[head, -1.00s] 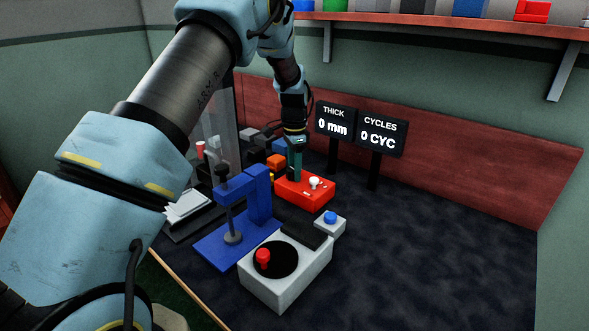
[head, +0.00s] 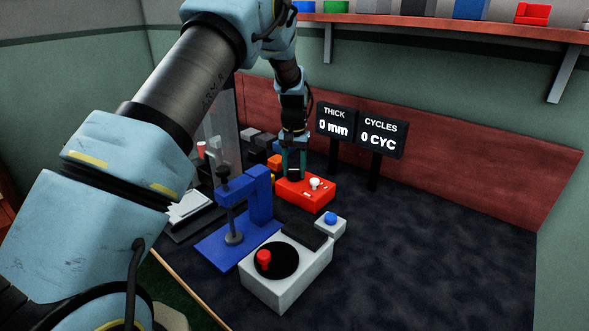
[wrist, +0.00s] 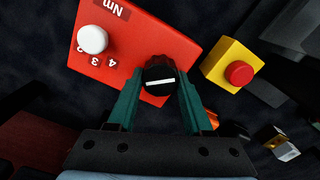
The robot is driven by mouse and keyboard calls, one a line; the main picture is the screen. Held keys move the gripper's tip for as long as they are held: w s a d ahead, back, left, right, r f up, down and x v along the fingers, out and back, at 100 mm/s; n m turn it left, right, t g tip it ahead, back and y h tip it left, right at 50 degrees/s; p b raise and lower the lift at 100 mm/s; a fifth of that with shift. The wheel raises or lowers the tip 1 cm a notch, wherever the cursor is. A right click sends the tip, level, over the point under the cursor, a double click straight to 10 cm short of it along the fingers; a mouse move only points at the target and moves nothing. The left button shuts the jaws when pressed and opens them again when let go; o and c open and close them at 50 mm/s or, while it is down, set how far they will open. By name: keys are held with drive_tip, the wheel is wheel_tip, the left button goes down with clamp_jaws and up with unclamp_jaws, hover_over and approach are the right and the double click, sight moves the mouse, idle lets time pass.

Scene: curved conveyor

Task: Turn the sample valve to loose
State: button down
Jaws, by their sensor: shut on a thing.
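A black knob (wrist: 159,79) with a white line sits at the edge of a red box (wrist: 120,45). The box also carries a white knob (wrist: 93,39) and the markings "Nm" and "4". No label reading "loose" is legible, and I cannot tell which part is named the sample valve. My gripper (wrist: 160,88) has its two teal fingers closed on either side of the black knob. In the head view my gripper (head: 294,172) points down onto the left part of the red box (head: 313,196), hiding some of the knob.
A blue press (head: 262,205) and a grey box (head: 285,285) with a red knob stand in front. A small box with a blue button (head: 330,218) is nearby. A yellow box (wrist: 228,72) with a red button is close to the red box. The table's right side is clear.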

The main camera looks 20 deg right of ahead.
sight(293, 169)
drive_tip(key=n, duration=0.5)
drive_tip(key=shift+w+n+p, duration=0.1)
drive_tip(key=shift+n+p, duration=0.2)
drive_tip(key=shift+a+n, duration=0.1)
drive_tip(key=shift+n, duration=2.1)
drive_tip(key=shift+p, duration=0.3)
drive_tip(key=shift+c, duration=1.5)
unclamp_jaws()
wheel_tip(293, 169, up, 11)
drive_tip(key=b, duration=0.2)
drive_tip(key=shift+f, duration=0.1)
